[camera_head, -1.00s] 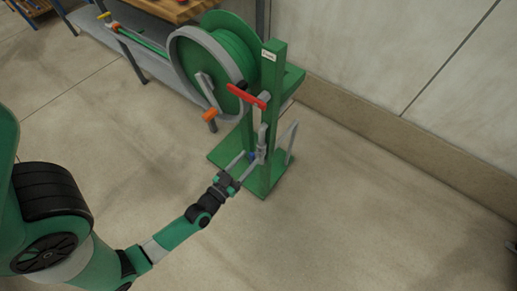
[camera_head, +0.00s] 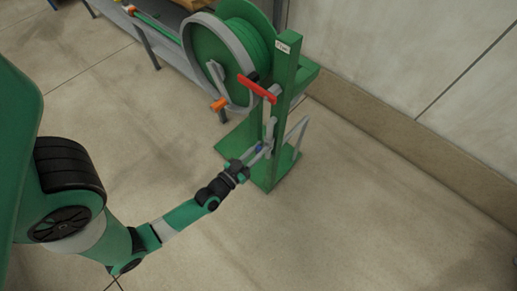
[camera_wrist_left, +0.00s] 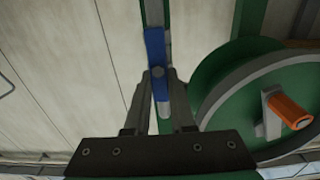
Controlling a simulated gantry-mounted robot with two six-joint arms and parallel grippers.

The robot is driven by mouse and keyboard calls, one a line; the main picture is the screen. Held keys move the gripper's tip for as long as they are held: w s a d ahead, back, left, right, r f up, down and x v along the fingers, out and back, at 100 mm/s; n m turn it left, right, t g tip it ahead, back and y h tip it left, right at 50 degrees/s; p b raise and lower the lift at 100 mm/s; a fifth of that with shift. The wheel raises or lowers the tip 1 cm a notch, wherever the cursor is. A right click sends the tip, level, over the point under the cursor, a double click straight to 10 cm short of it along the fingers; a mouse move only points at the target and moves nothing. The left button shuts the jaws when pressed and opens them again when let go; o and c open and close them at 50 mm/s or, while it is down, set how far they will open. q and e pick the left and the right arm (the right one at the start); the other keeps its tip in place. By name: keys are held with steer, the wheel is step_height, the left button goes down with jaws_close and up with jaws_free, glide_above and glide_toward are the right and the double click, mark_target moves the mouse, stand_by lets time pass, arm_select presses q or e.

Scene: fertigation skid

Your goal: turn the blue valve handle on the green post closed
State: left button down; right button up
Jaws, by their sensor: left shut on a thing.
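The green post (camera_head: 283,95) stands upright on a green base plate, and it also shows in the left wrist view (camera_wrist_left: 151,12). The blue valve handle (camera_wrist_left: 155,48) runs nearly upright in the left wrist view, in line with the post. In the head view only a small blue patch (camera_head: 259,148) shows low beside the post. My left gripper (camera_wrist_left: 159,76) is shut on the blue handle, one finger on each side of it; in the head view it reaches in from the lower left (camera_head: 261,149). My right gripper is not in view.
A red lever (camera_head: 257,89) sits higher on the post. A green hose reel (camera_head: 210,55) with an orange-gripped crank (camera_head: 219,104) is close by on the left. A bench (camera_head: 160,50) stands behind. The wall is at right; the front floor is clear.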

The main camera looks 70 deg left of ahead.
arm_select(q)
steer(key=shift+d+r+m+p, duration=0.15)
steer(key=shift+m+p, duration=0.35)
steer(key=shift+p, duration=0.3)
steer(key=m+p, duration=0.3)
steer(key=shift+w+d, duration=0.15)
steer(key=shift+w, duration=0.05)
steer(key=m+p, duration=0.1)
steer(key=m, duration=0.3)
steer(key=f+m+p, duration=0.1)
steer(key=m, duration=0.4)
steer(key=d+f+m+p, duration=0.1)
steer(key=m+p, duration=0.1)
steer(key=m, duration=0.2)
steer(key=shift+w+f+m, duration=0.2)
steer(key=shift+w+m, duration=0.1)
steer(key=shift+m, duration=0.1)
steer(key=c, duration=0.8)
jaws_free()
steer(key=shift+o, duration=0.2)
